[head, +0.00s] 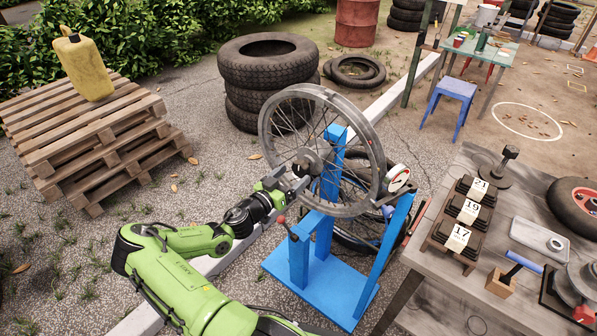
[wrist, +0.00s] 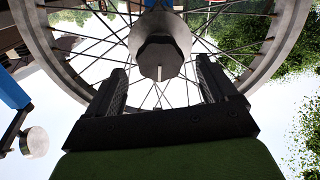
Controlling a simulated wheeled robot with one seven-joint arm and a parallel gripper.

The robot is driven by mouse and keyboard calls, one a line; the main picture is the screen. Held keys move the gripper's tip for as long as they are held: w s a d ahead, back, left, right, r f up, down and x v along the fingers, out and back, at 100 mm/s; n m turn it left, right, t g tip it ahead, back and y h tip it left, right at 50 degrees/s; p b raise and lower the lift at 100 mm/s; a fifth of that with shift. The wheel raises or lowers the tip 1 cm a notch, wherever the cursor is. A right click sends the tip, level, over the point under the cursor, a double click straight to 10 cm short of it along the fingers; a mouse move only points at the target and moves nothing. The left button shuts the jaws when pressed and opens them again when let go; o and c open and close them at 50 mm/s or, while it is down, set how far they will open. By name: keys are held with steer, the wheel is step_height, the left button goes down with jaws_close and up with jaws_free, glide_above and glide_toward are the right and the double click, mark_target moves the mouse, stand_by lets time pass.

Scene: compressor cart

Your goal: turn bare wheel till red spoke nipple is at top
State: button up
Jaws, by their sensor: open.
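The bare wheel (head: 374,145), a grey rim with thin spokes and a dark hub (head: 308,163), is held upright in a blue stand (head: 328,281). My gripper (head: 297,184) is at the near side of the wheel, close to the hub. I cannot pick out the red spoke nipple in either view.
A red-tipped lever (head: 281,219) and a round white-faced part (head: 398,174) are on the stand's sides. A workbench (head: 440,265) with numbered blocks (head: 468,211) stands right. Stacked tyres (head: 268,70) are behind the wheel, and pallets (head: 85,130) left.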

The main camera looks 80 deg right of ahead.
mark_target(297, 170)
steer(key=x, duration=0.4)
steer(key=shift+d, duration=0.1)
steer(key=c, duration=1.5)
steer(key=shift+n, duration=0.4)
steer(key=n, duration=0.4)
steer(key=shift+r+n, duration=0.1)
steer(key=shift+n, duration=0.2)
steer(key=shift+w+n, duration=0.1)
steer(key=shift+n, duration=2.2)
